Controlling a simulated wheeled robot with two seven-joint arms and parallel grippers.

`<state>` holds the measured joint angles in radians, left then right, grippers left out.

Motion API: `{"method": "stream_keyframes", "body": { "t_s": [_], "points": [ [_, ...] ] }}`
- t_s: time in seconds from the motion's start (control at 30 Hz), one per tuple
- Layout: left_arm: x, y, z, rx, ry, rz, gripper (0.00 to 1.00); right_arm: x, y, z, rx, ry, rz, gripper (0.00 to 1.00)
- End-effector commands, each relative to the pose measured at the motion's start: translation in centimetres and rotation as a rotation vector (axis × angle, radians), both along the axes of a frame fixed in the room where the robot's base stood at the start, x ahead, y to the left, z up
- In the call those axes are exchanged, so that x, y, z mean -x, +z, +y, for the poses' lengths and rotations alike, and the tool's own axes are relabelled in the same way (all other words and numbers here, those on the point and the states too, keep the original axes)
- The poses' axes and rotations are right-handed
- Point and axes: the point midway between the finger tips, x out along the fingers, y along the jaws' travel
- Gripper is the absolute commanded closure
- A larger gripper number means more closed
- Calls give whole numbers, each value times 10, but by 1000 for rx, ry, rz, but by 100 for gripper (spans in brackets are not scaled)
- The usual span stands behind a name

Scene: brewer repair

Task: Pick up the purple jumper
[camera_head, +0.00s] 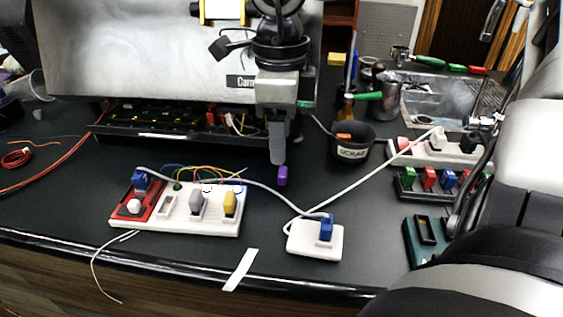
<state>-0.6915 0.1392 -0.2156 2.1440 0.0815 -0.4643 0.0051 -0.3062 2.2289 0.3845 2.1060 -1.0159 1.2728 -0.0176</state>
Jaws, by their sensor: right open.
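The purple jumper (282,175) is a small upright block on the dark worktop, in front of the brewer's open underside. My right gripper (278,155) points straight down just above it, with its fingertips at or very close to the jumper's top. The gripper is seen edge-on, so one finger covers the other; the jaws are open. Whether the fingertips touch the jumper cannot be told. My left gripper is not in view.
A white board (183,222) with coloured jumpers and a white block (313,241) with a blue plug stand in front, joined by a white cable. A black scrap cup (351,150) stands to the right. The brewer (150,50) rises behind. My right arm covers the right edge.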

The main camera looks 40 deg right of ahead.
Motion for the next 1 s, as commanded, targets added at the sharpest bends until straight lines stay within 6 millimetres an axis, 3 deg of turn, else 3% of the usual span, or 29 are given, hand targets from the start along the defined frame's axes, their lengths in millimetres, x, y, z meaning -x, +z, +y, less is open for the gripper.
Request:
{"method": "stream_keyframes", "body": {
  "t_s": [0.27, 0.6, 0.87, 1.0],
  "points": [
    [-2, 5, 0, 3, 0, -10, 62, 0, -23, 0, -2, 0, 1, 47],
    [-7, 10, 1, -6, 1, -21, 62, -4, -67, -3, -1, 1, 2, 47],
    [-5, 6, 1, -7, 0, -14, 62, -4, -69, -3, -1, 1, -2, 47],
    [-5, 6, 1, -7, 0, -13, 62, -4, -69, -3, -1, 1, -2, 83]
  ]
}}
